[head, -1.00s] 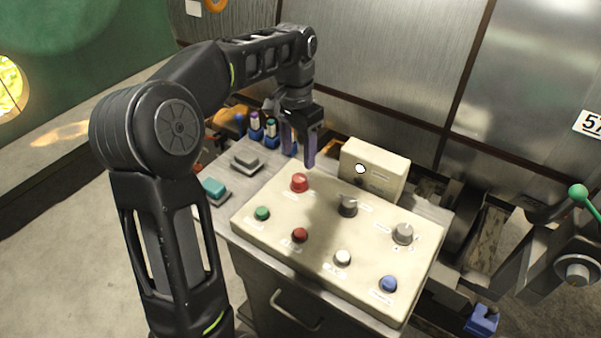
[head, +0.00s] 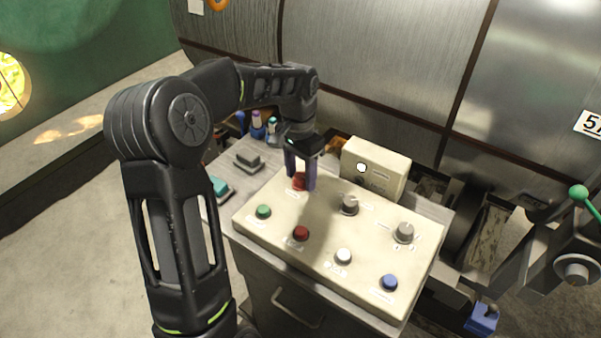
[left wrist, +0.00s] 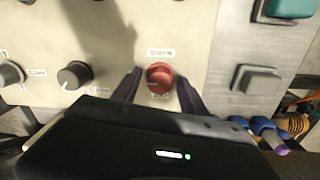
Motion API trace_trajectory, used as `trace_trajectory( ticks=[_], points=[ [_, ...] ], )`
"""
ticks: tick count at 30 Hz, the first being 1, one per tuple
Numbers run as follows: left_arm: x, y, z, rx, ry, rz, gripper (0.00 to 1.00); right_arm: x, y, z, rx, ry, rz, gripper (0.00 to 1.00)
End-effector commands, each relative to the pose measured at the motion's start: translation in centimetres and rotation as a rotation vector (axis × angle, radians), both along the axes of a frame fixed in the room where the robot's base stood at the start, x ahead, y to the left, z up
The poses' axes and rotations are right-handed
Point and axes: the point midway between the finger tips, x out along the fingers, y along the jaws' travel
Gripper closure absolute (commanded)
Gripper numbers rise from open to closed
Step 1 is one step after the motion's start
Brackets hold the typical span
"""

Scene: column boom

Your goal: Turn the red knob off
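The red knob (head: 299,181) is at the back left of the cream control panel (head: 325,255). In the left wrist view the red knob (left wrist: 160,77) lies between the two fingertips. My left gripper (head: 301,184) points down at it with its fingers open, one on each side. In the left wrist view a small gap seems to show between my left gripper's (left wrist: 158,88) fingers and the knob. Whether either finger touches it, I cannot tell. A darker red button (head: 301,233) sits nearer the panel's front. My right gripper is not in view.
Grey knobs (head: 349,204) and (head: 403,232) stand to the right on the panel, with green (head: 263,211), white (head: 343,256) and blue (head: 389,282) buttons. A cream box (head: 375,168) stands just behind. A teal switch (head: 220,187) is at the left.

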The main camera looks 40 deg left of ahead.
Motion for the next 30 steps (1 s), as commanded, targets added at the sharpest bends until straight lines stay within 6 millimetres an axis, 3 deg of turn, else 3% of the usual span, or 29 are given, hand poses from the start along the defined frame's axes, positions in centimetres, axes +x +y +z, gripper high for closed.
trace_trajectory(
  ticks=[18,30],
  points=[
    [0.01,-0.01,0.06,0.0,0.0,0.0,1.0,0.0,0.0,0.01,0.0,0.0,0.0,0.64],
    [0.01,-0.03,0.05,-0.001,-0.001,0.026,1.0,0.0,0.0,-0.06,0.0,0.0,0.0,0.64]
  ],
)
